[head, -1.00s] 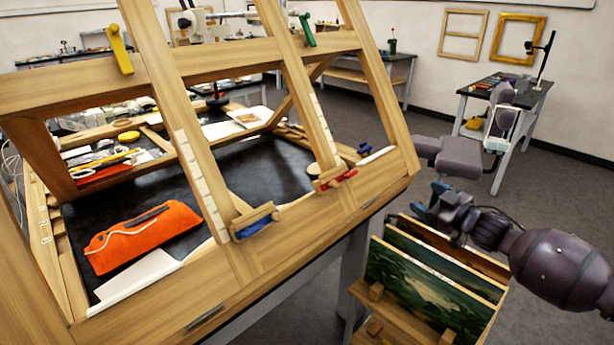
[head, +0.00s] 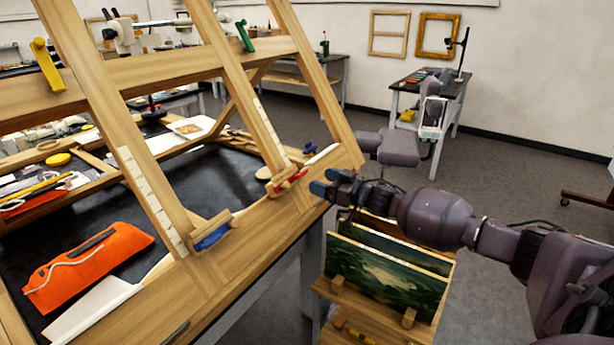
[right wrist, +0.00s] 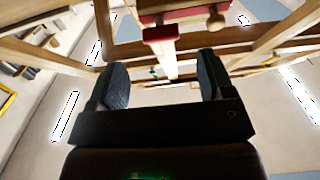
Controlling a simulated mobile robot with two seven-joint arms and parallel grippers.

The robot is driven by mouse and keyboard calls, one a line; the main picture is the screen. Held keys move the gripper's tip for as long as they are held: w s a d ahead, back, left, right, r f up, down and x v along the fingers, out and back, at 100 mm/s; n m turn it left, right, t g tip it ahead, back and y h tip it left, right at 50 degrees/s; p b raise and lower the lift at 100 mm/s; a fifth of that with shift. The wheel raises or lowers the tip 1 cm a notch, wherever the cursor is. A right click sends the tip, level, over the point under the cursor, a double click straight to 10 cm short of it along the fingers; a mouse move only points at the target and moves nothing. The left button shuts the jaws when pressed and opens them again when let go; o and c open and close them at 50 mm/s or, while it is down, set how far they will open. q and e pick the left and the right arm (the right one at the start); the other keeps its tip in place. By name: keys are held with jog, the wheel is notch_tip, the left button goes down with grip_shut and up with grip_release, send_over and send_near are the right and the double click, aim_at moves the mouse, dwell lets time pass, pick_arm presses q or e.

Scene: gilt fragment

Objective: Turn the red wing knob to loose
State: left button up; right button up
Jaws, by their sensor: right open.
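The red wing knob (head: 291,180) sits on a small wooden block on the lower ledge of the big wooden easel frame (head: 265,222), at the foot of its middle upright. My right gripper (head: 325,181) is just to the right of the knob, open and empty, with its fingers pointing left toward it. In the right wrist view a red part (right wrist: 161,34), apparently the knob, shows ahead of and above the gap between the open fingers (right wrist: 160,74), not between them. My left gripper is not in view.
A blue wing knob (head: 212,237) sits on the same ledge to the left, and another blue piece (head: 310,148) lies behind. A rack with paintings (head: 385,275) stands close below my right arm. An orange pouch (head: 88,268) lies on the dark board.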

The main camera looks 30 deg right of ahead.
aim_at(300, 175)
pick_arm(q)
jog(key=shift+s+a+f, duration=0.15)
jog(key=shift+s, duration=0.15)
pick_arm(e)
jog(key=x, duration=0.5)
jog(key=shift+w+a, duration=0.2)
jog(key=shift+w, duration=0.1)
jog(key=c, duration=0.9)
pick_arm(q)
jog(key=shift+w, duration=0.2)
